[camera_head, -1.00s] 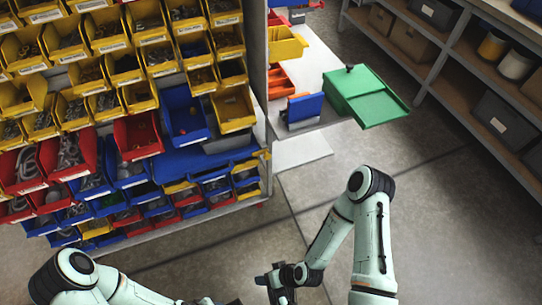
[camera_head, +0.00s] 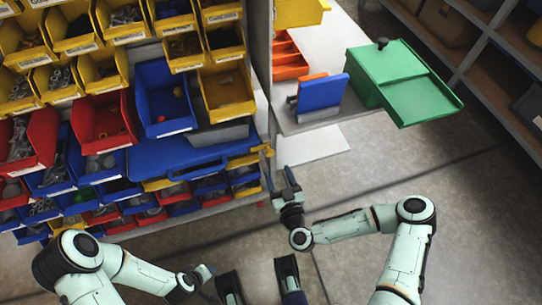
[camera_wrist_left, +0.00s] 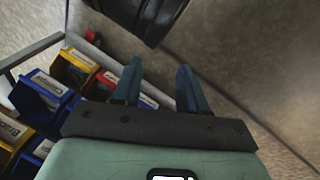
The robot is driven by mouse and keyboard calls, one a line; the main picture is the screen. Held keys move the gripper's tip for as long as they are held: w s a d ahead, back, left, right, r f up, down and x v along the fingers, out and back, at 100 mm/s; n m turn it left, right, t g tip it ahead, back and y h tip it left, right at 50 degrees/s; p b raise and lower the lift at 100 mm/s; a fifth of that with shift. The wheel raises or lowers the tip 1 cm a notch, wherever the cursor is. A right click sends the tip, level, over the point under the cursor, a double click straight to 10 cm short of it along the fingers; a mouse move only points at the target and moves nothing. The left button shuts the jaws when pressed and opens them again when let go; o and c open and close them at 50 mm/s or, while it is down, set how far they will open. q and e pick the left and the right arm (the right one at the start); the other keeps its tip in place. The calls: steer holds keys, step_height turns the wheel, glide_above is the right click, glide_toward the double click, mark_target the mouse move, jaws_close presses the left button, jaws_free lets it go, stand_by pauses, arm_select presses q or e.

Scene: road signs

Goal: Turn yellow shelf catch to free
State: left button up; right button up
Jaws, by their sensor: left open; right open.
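The yellow catch (camera_head: 263,150) is at the front right corner of the bin shelf, beside the blue shelf panel (camera_head: 180,155). My right gripper (camera_head: 277,174) is open and empty, its fingers pointing up just below the catch. I cannot tell whether a finger touches it. The catch is small, so its exact turn is unclear. My left gripper (camera_wrist_left: 160,82) is open and empty in the left wrist view, low over the floor, away from the catch.
Yellow, red and blue bins fill the rack at left. A green box (camera_head: 400,80) and a blue block (camera_head: 321,93) sit on the side shelf, with an orange tray (camera_head: 288,58) behind. Another shelf unit stands at far right. The floor (camera_head: 370,170) between is open.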

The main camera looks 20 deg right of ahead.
mark_target(270, 154)
steer(key=w, duration=0.3)
steer(key=w+b, duration=0.1)
steer(key=w, duration=0.2)
steer(key=shift+w+a+f, duration=0.15)
arm_select(q)
steer(key=shift+a+f, duration=0.3)
steer(key=shift+f, duration=0.4)
steer(key=shift+a+f, duration=0.25)
steer(key=shift+f, duration=0.4)
arm_select(e)
steer(key=shift+w, duration=0.7)
arm_select(q)
steer(key=shift+r, duration=0.1)
arm_select(e)
steer(key=c, duration=1)
